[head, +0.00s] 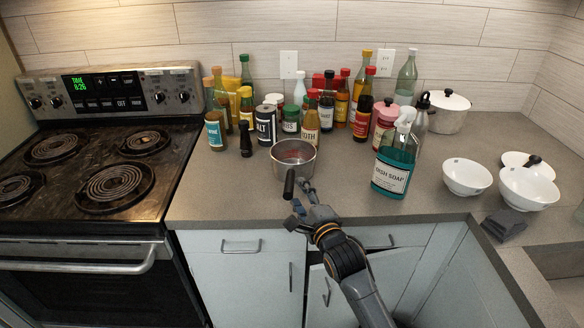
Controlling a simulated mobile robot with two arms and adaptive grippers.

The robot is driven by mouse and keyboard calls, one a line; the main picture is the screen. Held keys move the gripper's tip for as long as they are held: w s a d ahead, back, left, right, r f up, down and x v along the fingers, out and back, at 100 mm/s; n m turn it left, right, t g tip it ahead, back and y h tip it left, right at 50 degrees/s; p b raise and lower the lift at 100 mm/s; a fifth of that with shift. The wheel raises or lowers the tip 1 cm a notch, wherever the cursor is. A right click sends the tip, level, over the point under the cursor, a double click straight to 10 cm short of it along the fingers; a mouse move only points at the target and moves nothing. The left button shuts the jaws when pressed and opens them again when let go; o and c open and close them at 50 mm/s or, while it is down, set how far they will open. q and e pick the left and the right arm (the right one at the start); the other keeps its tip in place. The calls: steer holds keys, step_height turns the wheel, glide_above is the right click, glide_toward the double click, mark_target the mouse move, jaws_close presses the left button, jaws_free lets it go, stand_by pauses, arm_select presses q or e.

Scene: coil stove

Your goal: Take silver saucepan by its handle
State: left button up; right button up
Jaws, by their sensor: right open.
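The silver saucepan (293,158) stands upright on the grey counter, in front of the bottles. My right gripper (301,196) is open and sits right beside the handle, just in front of the pan. I cannot tell whether its fingers touch the handle. My left gripper is not in view.
A coil stove (90,165) is at the left. Several bottles and jars crowd the counter behind the pan.

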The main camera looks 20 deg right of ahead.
mark_target(291, 179)
steer(key=shift+w, duration=0.9)
steer(key=shift+w+r+p, duration=0.1)
steer(key=shift+w+p, duration=0.2)
steer(key=shift+w, duration=0.25)
steer(key=w, duration=0.3)
steer(key=shift+w+a+p, duration=0.2)
steer(key=shift+p, duration=0.2)
steer(key=shift+w+f, duration=0.25)
steer(key=shift+w, duration=0.15)
jaws_close()
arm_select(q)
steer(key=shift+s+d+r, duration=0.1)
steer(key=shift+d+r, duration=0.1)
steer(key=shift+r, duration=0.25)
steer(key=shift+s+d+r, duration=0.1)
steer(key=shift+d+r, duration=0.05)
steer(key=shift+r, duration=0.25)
arm_select(e)
steer(key=shift+r, duration=0.15)
